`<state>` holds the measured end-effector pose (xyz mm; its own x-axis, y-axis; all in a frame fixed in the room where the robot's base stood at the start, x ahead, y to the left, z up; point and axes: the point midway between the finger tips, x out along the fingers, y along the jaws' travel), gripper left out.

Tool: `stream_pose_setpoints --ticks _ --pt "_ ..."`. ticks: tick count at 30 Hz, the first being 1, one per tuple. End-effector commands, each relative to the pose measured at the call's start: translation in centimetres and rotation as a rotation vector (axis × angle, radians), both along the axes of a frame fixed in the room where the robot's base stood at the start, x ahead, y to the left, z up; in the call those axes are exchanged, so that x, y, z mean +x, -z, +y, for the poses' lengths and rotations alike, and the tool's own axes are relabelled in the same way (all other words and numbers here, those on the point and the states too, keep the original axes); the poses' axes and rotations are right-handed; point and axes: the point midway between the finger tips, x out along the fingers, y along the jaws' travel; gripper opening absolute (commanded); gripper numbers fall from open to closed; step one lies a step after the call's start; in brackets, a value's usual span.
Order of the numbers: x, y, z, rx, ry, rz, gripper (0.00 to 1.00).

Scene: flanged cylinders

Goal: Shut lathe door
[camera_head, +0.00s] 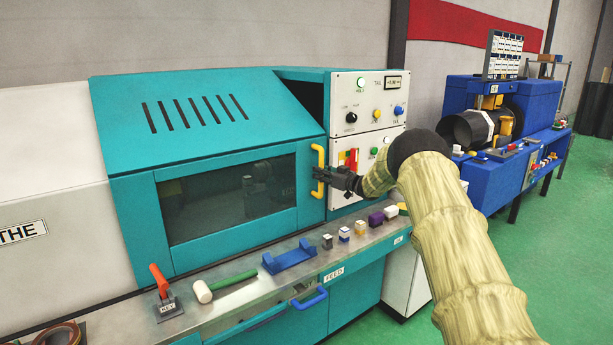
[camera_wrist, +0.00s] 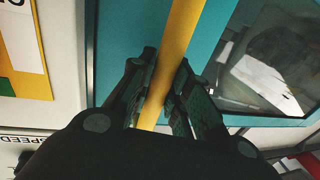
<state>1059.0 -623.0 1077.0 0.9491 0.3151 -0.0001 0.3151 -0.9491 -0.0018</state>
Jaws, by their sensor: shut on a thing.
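The teal lathe door (camera_head: 137,222) has a dark window (camera_head: 228,198) and a vertical yellow handle (camera_head: 318,171) near its right edge. The door panel spans the lathe front beside the control panel. My gripper (camera_head: 322,173) is at the handle's middle. In the wrist view, my gripper (camera_wrist: 163,92) has its two fingers on either side of the yellow handle bar (camera_wrist: 180,35), closed on it. The door's teal face (camera_wrist: 120,45) and window (camera_wrist: 265,60) show behind. The fingers partly hide the handle.
The control panel (camera_head: 369,97) with buttons stands right of the door. A blue machine (camera_head: 535,100) stands farther right; green floor (camera_head: 540,250) lies open.

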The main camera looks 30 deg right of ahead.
Motion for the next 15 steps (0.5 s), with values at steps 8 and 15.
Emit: stream_pose_setpoints --ticks 8,15 --pt "0.02 0.06 0.17 0.001 -0.001 0.000 0.41" --pt "0.02 0.06 0.22 0.001 -0.002 0.000 0.41"
